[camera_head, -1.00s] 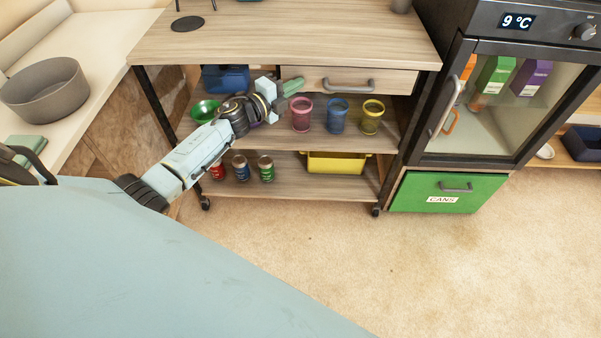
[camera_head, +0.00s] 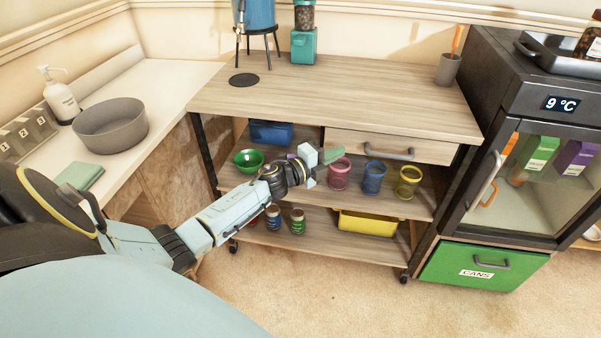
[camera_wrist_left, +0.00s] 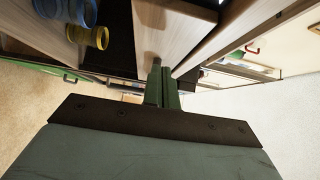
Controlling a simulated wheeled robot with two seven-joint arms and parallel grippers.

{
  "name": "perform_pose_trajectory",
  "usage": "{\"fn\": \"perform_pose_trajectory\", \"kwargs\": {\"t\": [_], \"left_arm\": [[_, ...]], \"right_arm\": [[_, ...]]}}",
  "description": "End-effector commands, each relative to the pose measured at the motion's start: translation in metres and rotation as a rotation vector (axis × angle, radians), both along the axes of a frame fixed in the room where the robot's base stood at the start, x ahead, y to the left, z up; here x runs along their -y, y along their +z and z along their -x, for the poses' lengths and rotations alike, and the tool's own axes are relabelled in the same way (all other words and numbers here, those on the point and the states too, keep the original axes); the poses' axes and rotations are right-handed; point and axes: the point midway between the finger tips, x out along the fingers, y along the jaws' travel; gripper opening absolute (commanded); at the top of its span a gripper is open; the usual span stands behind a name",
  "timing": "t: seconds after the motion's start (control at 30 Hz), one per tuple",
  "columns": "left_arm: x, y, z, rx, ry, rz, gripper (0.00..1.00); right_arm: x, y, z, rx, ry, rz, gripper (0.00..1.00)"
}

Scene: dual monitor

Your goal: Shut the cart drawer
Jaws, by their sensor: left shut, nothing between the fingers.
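The wooden cart (camera_head: 265,88) stands ahead with its drawer (camera_head: 428,150) under the right part of its top. The drawer has a pale wood front and a grey bar handle (camera_head: 389,153). Its front looks close to the cart's front edge; I cannot tell whether a small gap is left. My left gripper (camera_head: 333,155) is shut and empty at the drawer front's lower left corner, left of the handle. I cannot tell whether it touches. In the left wrist view its green fingers (camera_wrist_left: 161,88) point towards the pale drawer front (camera_wrist_left: 165,28). My right gripper is out of view.
Pink (camera_head: 339,174), blue (camera_head: 373,178) and yellow (camera_head: 408,182) cups stand on the shelf below the drawer, close to my gripper. A green bowl (camera_head: 248,160) sits left. A fridge (camera_head: 530,180) stands right of the cart. The carpet in front (camera_head: 330,290) is clear.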

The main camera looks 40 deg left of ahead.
Motion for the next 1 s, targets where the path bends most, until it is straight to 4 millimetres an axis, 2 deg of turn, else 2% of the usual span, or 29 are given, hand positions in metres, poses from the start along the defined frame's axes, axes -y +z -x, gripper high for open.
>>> {"fn": "perform_pose_trajectory", "kwargs": {"t": [0.03, 0.3, 0.5, 0.67, 0.87, 1.0], "left_arm": [[0.006, 0.002, 0.005, -0.002, -0.005, 0.001, 0.00], [-0.010, -0.001, 0.061, -0.006, -0.009, -0.001, 0.00], [-0.018, -0.001, 0.089, -0.004, -0.009, -0.001, 0.00], [-0.022, -0.001, 0.099, -0.003, -0.008, -0.001, 0.00], [-0.022, -0.002, 0.100, -0.002, -0.009, -0.001, 0.00], [-0.022, -0.010, 0.103, -0.035, 0.035, 0.046, 0.00]], "right_arm": [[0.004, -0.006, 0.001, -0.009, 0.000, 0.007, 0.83], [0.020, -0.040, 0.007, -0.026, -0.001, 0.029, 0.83], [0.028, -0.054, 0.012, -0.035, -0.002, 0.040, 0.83], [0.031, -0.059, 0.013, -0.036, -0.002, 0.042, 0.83], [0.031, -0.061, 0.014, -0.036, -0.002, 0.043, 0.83], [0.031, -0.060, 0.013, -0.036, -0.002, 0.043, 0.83]]}}
